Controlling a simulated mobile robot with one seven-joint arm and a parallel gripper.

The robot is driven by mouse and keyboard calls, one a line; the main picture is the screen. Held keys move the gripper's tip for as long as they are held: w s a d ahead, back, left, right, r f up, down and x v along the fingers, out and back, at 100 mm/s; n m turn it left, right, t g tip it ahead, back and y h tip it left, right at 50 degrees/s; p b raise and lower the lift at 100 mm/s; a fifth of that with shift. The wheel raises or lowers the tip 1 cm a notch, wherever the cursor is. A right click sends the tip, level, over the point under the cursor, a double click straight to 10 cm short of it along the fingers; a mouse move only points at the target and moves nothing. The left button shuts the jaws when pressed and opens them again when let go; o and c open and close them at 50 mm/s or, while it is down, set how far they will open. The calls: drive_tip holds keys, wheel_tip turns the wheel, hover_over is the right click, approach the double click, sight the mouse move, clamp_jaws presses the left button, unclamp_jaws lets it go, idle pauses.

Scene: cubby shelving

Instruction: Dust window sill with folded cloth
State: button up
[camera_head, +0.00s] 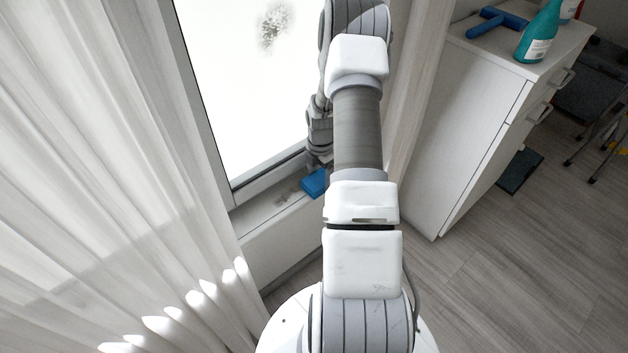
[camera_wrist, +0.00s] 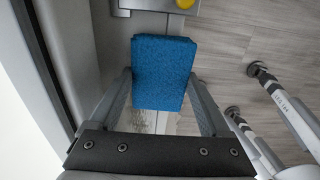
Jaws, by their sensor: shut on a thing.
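The blue folded cloth (camera_wrist: 163,72) is held between the two fingers of my gripper (camera_wrist: 163,98) in the wrist view. In the head view the cloth (camera_head: 314,183) shows low at the window, over or on the window sill (camera_head: 250,214); contact cannot be told. My arm hides the right part of the sill, and the gripper is mostly hidden there. Greyish dusty marks (camera_head: 284,197) lie on the sill just left of the cloth. A speckled patch (camera_wrist: 142,121) also shows below the cloth in the wrist view.
The window pane (camera_head: 250,80) rises behind the sill. A white curtain (camera_head: 90,170) hangs at left, another (camera_head: 412,90) right of my arm. A white cabinet (camera_head: 470,120) at right carries a teal spray bottle (camera_head: 538,38) and a blue tool (camera_head: 493,20). Floor is clear at lower right.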

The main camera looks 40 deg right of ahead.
sight(309, 186)
drive_tip(key=shift+s+a+r+p, duration=0.1)
drive_tip(key=shift+a+p, duration=0.2)
drive_tip(key=shift+a, duration=1.6)
drive_tip(key=shift+s+a+p, duration=0.1)
drive_tip(key=shift+a+p, duration=0.2)
drive_tip(key=shift+a, duration=3.6)
drive_tip(key=shift+s+a, duration=0.1)
drive_tip(key=shift+a, duration=1.9)
drive_tip(key=shift+d+f, duration=0.2)
drive_tip(key=shift+d, duration=1.85)
drive_tip(key=shift+d+r+p, duration=0.15)
drive_tip(key=shift+d+p, duration=0.8)
drive_tip(key=shift+d, duration=2.7)
drive_tip(key=shift+w+d+f, duration=0.1)
drive_tip(key=shift+d, duration=1.05)
drive_tip(key=shift+w+d+f, duration=0.1)
drive_tip(key=shift+d, duration=1)
drive_tip(key=shift+s+a+r+p, duration=0.1)
drive_tip(key=shift+a+p, duration=0.15)
drive_tip(key=shift+a, duration=1.75)
drive_tip(key=shift+a+r+p, duration=0.1)
drive_tip(key=shift+a+p, duration=0.1)
drive_tip(key=shift+a, duration=1.8)
drive_tip(key=shift+a+f, duration=0.15)
drive_tip(key=shift+a, duration=2.15)
drive_tip(key=shift+s+a+b, duration=0.15)
drive_tip(key=shift+a+b, duration=0.2)
drive_tip(key=shift+a, duration=1.3)
drive_tip(key=shift+r, duration=0.25)
